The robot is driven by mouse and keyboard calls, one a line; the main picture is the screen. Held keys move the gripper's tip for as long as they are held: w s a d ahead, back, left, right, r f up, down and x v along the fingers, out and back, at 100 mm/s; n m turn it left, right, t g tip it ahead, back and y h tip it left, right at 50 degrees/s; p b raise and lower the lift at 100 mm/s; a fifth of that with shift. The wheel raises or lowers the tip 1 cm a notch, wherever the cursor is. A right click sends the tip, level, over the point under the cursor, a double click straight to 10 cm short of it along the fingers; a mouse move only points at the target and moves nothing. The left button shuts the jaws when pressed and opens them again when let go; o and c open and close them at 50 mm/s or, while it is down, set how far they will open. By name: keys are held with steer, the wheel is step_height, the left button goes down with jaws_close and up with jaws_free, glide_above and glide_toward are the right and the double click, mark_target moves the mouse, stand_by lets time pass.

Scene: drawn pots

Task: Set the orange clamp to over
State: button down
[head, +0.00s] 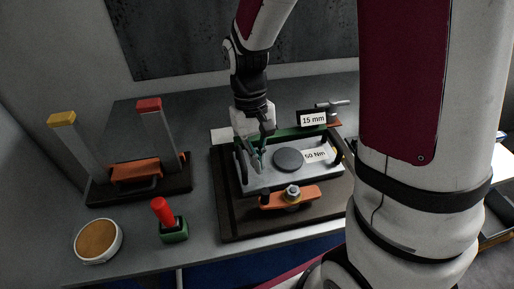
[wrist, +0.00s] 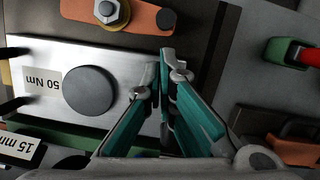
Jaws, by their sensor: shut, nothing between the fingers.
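The orange clamp (head: 272,201) is a flat bar with a hex nut (head: 293,190) on it. It lies along the front edge of the pale metal plate (head: 262,180), roughly parallel to that edge and apparently beside the plate. In the wrist view the clamp (wrist: 148,17) is at the top, partly cut off by the frame, with the nut (wrist: 108,11) on it. My gripper (head: 256,162) is above the left part of the plate, behind and left of the clamp. In the wrist view its teal fingers (wrist: 165,80) are together and empty, pointing towards the clamp's right end.
A grey disc (head: 288,159) and a "50 Nm" label lie on the plate. A "15 mm" sign (head: 313,119) stands behind it. At left are a stand with yellow (head: 62,119) and red (head: 149,104) levers, a red-handled green block (head: 173,233) and a round tub (head: 98,240).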

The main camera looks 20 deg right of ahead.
mark_target(260, 176)
steer(key=shift+x, duration=2.5)
steer(key=shift+a, duration=0.1)
